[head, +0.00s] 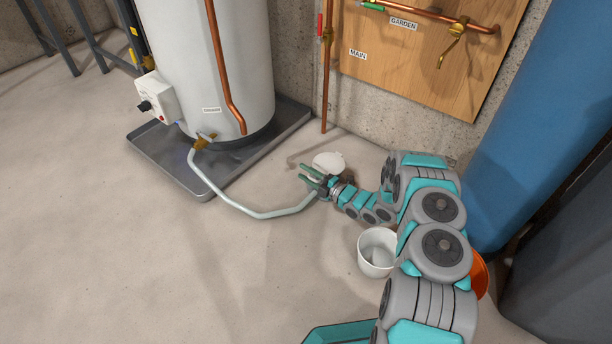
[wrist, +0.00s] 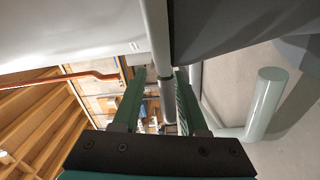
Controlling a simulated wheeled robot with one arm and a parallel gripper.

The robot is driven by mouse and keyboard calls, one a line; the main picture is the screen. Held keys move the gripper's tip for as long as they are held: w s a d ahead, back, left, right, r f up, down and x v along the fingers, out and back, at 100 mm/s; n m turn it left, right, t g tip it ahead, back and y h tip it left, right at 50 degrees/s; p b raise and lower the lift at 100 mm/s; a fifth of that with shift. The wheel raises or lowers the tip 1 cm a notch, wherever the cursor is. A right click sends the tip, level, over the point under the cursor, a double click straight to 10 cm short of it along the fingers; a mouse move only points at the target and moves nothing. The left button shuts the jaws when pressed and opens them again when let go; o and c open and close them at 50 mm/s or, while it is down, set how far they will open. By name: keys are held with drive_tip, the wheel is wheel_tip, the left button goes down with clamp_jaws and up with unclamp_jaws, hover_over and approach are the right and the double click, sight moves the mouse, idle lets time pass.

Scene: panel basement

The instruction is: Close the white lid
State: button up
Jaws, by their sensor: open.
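The white lid (head: 328,162) is a small round disc low at the floor beside the wall, right of the heater tray in the head view. Whether it lies flat or tilts is unclear. My gripper (head: 310,180) has green fingers and is low over the floor at the lid's near left side, pointing left. Its fingers are apart. In the wrist view, a pale bar shows between the open fingers of my gripper (wrist: 158,88); I cannot tell whether it touches them. I cannot make out the lid for certain there.
A white water heater (head: 240,70) stands in a grey tray (head: 165,170). A pale hose (head: 235,205) runs from its valve to near my gripper. A white bucket (head: 372,262) and orange container (head: 480,274) stand by my arm. Open floor lies at left.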

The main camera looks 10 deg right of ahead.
drive_tip(key=s+r, duration=0.2)
drive_tip(key=s, duration=0.6)
drive_tip(key=s+d+r+p, duration=0.1)
drive_tip(key=s+r, duration=0.1)
drive_tip(key=s, duration=0.6)
drive_tip(key=shift+d, duration=0.1)
drive_tip(key=shift+c, duration=0.4)
